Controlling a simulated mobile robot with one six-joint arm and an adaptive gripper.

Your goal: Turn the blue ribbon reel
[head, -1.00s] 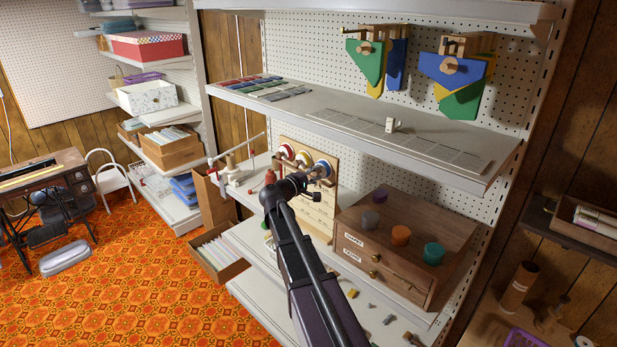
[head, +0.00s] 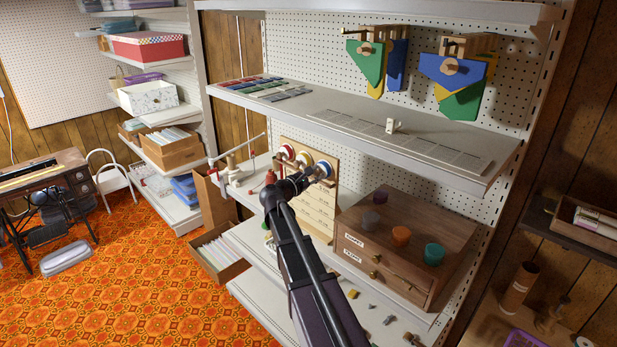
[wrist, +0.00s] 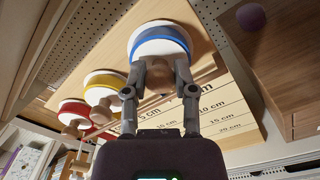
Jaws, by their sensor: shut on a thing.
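The blue ribbon reel (wrist: 160,42), a white disc with a blue band, sits at the right end of a row on the wooden measuring board (wrist: 235,115). It also shows in the head view (head: 323,167). My gripper (wrist: 160,76) is shut on the wooden knob at the front of this reel, one finger on each side. The fingers hide part of the knob. In the head view my gripper is small and dark against the board, and its fingers are hard to make out.
The yellow reel (wrist: 104,88) and red reel (wrist: 73,112) are close by on the left. A wooden drawer cabinet (head: 385,250) with several coloured spools on top stands at the right. A shelf (head: 400,140) runs above the board.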

